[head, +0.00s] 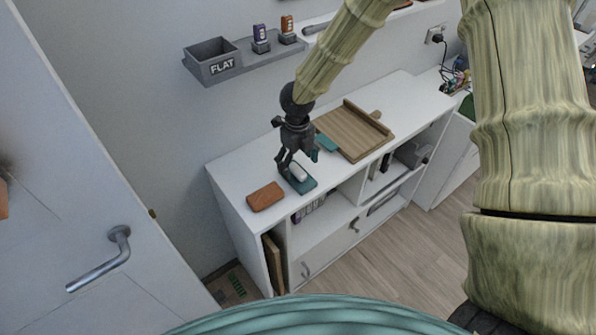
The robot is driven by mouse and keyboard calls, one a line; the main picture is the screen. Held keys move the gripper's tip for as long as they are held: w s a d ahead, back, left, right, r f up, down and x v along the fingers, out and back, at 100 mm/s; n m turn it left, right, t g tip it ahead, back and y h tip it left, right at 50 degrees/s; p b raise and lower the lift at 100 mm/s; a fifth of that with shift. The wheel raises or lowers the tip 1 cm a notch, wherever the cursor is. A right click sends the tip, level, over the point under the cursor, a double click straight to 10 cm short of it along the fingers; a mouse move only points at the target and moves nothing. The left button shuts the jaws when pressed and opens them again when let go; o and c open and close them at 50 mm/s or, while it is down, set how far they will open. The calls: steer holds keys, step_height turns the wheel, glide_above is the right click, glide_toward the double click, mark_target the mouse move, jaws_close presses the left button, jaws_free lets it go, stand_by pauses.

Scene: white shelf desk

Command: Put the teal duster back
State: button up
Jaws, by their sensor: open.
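A teal block with a white piece on top, which looks like the teal duster (304,186), lies on the white desk top (228,172) near its front edge. My gripper (291,169) points down right over it, with open fingers around or just above the white piece. I cannot tell whether the fingers touch it. The gripper hides part of the block's far side. Another flat teal piece (328,146) shows between my gripper and a wooden board; its full shape is hidden.
A brown block (265,197) lies left of the duster. The wooden board (354,132) with a raised edge lies to the right. A grey wall shelf (246,62) holds a bin marked FLAT (212,60) and small holders. A door (90,190) stands at left.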

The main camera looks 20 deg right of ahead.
mark_target(298, 169)
steer(key=shift+r+b, duration=0.4)
steer(key=shift+r, duration=2.8)
steer(key=shift+d, duration=0.1)
